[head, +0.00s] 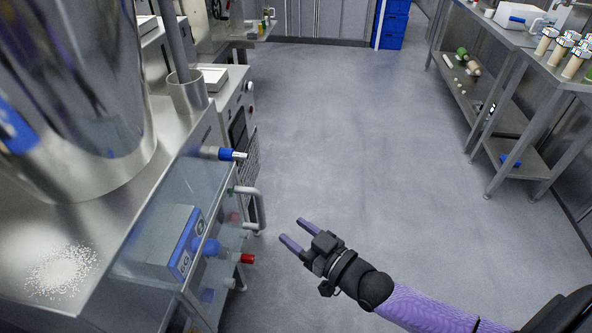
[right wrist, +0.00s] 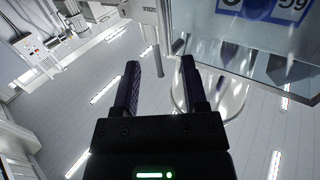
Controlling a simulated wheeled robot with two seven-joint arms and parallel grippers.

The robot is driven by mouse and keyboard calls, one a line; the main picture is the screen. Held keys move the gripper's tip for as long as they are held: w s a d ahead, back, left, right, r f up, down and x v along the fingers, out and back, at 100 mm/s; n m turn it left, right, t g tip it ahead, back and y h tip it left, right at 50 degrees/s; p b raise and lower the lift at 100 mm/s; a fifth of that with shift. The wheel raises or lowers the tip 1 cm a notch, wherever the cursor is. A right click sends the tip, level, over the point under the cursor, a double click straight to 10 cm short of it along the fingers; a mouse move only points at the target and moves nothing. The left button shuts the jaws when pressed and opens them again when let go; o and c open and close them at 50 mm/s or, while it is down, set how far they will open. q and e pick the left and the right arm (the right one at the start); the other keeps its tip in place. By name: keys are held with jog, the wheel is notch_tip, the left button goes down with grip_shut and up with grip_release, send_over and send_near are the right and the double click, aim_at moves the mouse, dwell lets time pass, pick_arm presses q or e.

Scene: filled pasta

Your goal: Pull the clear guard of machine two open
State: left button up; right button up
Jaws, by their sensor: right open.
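A clear guard (head: 207,180) stands on the front of the steel machine at the left in the head view, its panel looking closed over the blue and white box behind it. A grey bar handle (head: 261,207) sticks out at its right edge. My left gripper is out of view.
Blue and red knobs (head: 247,258) stick out low on the machine front. A large steel vessel (head: 70,90) stands on the left top beside spilled white grains (head: 62,270). Floor (head: 350,130) in the middle is clear. Steel shelving (head: 500,110) lines the right; blue crates (head: 393,25) stand behind.

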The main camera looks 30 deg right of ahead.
aim_at(262, 209)
jog(key=b+x, duration=0.1)
jog(key=x, duration=0.2)
jog(key=b+x, duration=0.1)
jog(key=x, duration=0.5)
jog(key=shift+s+a+r+b, duration=0.1)
jog(key=shift+a+r+b, duration=0.2)
jog(key=shift+a+b, duration=0.1)
jog(key=shift+w+a, duration=0.1)
jog(key=shift+w, duration=0.25)
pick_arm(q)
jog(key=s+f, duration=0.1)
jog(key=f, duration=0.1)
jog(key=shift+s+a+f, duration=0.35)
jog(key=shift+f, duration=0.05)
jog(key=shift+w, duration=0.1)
pick_arm(e)
grip_shut()
